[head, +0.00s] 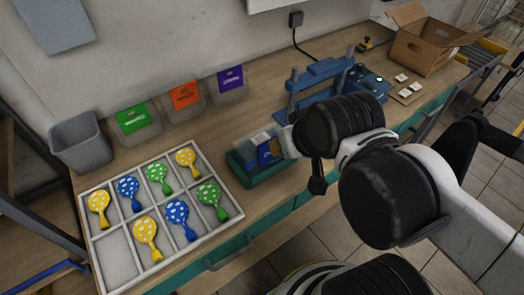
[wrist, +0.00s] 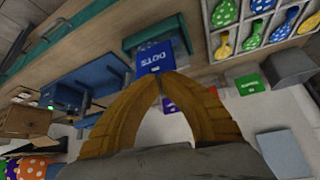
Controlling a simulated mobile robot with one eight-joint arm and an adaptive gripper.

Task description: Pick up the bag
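The blue bag (wrist: 153,58), with the white word DOTS and a green mark, stands in a teal holder (wrist: 143,38) on the bench. In the head view the same bag (head: 268,152) shows in the teal holder (head: 246,172), just left of my arm's end. My gripper (wrist: 161,75) has its two yellow-brown fingers brought together at the tips. The tips overlap the bag's edge nearest the wrist camera and look closed on it. The bag's edge between the tips is hidden. In the head view my fingers are hard to make out.
Green (head: 138,117), orange (head: 185,95) and purple (head: 231,79) bags stand in grey holders behind. A blue press (head: 318,82) stands close to the right, and a cardboard box (head: 422,48) farther back.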

